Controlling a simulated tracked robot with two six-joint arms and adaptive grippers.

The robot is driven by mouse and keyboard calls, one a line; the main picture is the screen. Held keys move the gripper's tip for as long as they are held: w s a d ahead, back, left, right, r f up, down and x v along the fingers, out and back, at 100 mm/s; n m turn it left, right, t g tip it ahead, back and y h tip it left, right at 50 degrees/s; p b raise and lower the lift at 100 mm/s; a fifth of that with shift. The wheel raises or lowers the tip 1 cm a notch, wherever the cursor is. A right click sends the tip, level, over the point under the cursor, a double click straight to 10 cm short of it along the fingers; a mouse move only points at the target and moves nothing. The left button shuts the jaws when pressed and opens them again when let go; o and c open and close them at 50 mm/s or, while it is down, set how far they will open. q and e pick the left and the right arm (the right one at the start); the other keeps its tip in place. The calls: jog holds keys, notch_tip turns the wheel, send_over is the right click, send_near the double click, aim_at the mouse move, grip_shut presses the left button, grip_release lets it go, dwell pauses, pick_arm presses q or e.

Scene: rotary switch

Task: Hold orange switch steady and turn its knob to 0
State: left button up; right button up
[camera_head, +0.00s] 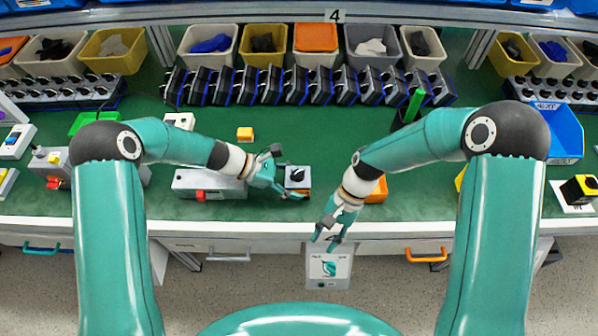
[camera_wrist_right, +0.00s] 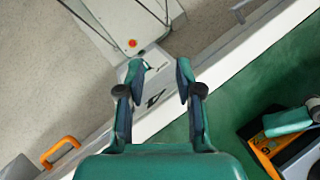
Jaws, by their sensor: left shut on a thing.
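The orange switch (camera_head: 301,185) is a small box with a pale grey top and a black knob (camera_head: 297,174), on the green table left of centre. My left gripper (camera_head: 283,172) reaches it from the left and is shut on its body. The switch also shows at the lower right of the right wrist view (camera_wrist_right: 262,155), with a teal finger of my left gripper across it. The knob's pointing direction is too small to read. My right gripper (camera_head: 326,238) is open and empty above the table's front edge, apart from the switch, to its lower right.
An orange object (camera_head: 377,190) is partly hidden under my right arm. Black devices (camera_head: 310,86) and bins line the back. The green middle is clear.

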aim_at(298, 171)
jog(key=w+a+r+m+t+h, duration=0.1)
jog(key=w+a+r, duration=0.2)
jog(key=w+r, duration=0.55)
jog(key=w+a+r+m+t+h, duration=0.1)
jog(key=w+a+r+t, duration=0.15)
jog(key=w+r, duration=0.55)
jog(key=shift+g, duration=0.25)
jog(key=shift+d+x, duration=0.2)
jog(key=shift+x, duration=1.15)
jog(key=shift+d+x, duration=0.15)
jog(key=shift+x, duration=1.2)
jog(key=shift+d+x, duration=0.2)
jog(key=shift+x, duration=1.15)
jog(key=shift+f, duration=0.1)
grip_shut()
